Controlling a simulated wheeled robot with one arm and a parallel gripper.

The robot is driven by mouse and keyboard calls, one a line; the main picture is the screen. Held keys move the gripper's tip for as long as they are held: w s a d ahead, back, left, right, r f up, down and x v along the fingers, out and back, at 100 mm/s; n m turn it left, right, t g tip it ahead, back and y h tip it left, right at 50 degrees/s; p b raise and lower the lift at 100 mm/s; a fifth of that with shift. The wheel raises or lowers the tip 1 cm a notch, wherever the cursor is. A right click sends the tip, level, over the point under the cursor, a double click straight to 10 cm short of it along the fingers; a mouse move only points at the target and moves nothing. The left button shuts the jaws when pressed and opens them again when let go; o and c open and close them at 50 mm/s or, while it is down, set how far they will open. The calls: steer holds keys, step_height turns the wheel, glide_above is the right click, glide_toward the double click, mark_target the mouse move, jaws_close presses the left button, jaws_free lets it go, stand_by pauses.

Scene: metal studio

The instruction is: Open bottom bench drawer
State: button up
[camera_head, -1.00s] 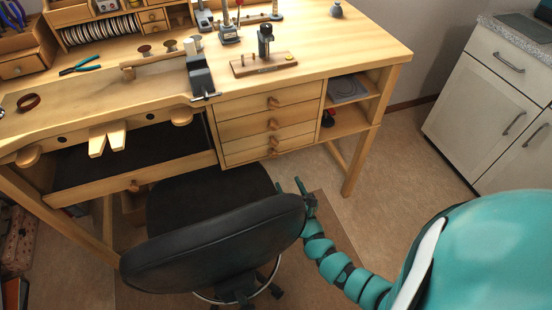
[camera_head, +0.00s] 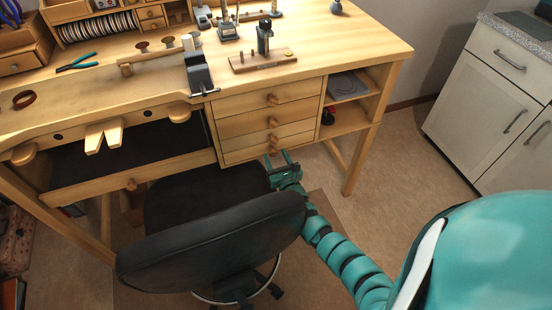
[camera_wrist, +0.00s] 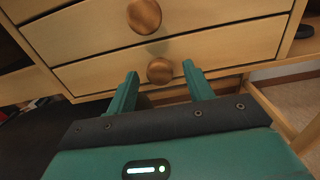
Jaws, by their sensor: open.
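The wooden bench has a stack of drawers, all shut; the bottom bench drawer (camera_head: 238,156) is the lowest front. Its round wooden knob (camera_wrist: 160,70) shows in the wrist view, below another drawer's knob (camera_wrist: 144,15). My gripper (camera_head: 278,157) is open and empty, just in front of and below the drawer stack. In the wrist view, my gripper's fingers (camera_wrist: 160,72) point at the drawer front, with the lower knob showing between the tips. I cannot tell whether the tips reach around the knob.
A black chair (camera_head: 215,235) stands close to the left of my arm, in front of the bench. Open shelves (camera_head: 348,120) and a bench leg (camera_head: 358,165) are right of the drawers. A white cabinet (camera_head: 490,100) stands far right, with clear floor between.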

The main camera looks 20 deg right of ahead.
steer(key=shift+w, duration=0.15)
jaws_close()
steer(key=s+p, duration=0.1)
steer(key=s, duration=2.2)
steer(key=shift+s+d, duration=0.2)
steer(key=shift+d, duration=0.15)
jaws_free()
